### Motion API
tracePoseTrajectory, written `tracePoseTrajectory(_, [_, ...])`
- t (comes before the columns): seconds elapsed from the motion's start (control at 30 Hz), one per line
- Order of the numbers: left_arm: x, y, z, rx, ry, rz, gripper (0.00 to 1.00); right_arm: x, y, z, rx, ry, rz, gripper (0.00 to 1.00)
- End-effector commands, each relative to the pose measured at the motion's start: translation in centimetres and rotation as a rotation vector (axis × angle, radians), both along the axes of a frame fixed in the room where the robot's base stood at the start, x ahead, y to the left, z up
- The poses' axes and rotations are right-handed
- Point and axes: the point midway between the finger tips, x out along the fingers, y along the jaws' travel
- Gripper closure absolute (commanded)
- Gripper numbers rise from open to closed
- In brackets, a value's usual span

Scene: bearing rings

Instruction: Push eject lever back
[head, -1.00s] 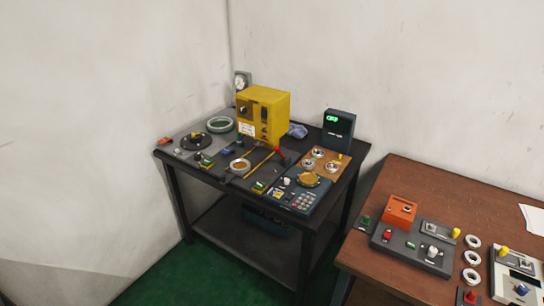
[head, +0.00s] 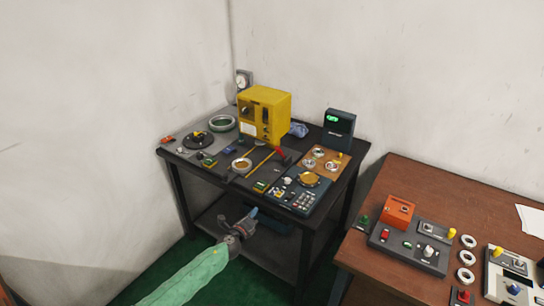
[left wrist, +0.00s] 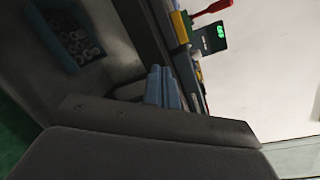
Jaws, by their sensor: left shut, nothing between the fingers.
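A lever with a red tip (head: 280,151) stands up from the dark table, in front of the yellow box (head: 265,112); I take it for the eject lever. A red handle, likely the same lever, also shows at the top of the left wrist view (left wrist: 215,7). My left gripper (head: 254,212) is shut and empty, in front of the table's front edge and below its top, apart from the lever. Its blue fingertips (left wrist: 165,88) show in the left wrist view. My right gripper is not in view.
The dark table (head: 222,180) carries several devices, including a keypad unit (head: 303,200) and a display box (head: 339,128). A blue bin of rings (left wrist: 70,42) sits on the shelf below. A brown table (head: 400,172) with devices and white rings stands at right.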

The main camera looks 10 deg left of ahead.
Motion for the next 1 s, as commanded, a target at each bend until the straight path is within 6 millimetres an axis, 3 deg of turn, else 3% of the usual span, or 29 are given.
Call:
tracePoseTrajectory(0.03, [1.2, 0.0, 2.0, 0.071, -0.037, -0.036, 1.0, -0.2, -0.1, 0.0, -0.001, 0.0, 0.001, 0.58])
tracePoseTrajectory(0.13, [2.9, -0.2, 4.9, 0.21, -0.101, -0.105, 1.0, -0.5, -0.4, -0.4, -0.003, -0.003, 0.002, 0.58])
tracePoseTrajectory(0.43, [7.1, 0.7, 9.5, 0.609, -0.218, -0.279, 1.0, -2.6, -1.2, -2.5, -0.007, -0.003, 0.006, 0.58])
tracePoseTrajectory(0.7, [9.7, 2.5, 12.0, 0.891, -0.271, -0.381, 1.0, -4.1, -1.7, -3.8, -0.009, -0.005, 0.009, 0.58])
tracePoseTrajectory(1.0, [10.2, 3.0, 12.4, 0.962, -0.28, -0.405, 1.0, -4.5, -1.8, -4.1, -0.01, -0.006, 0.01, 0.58])
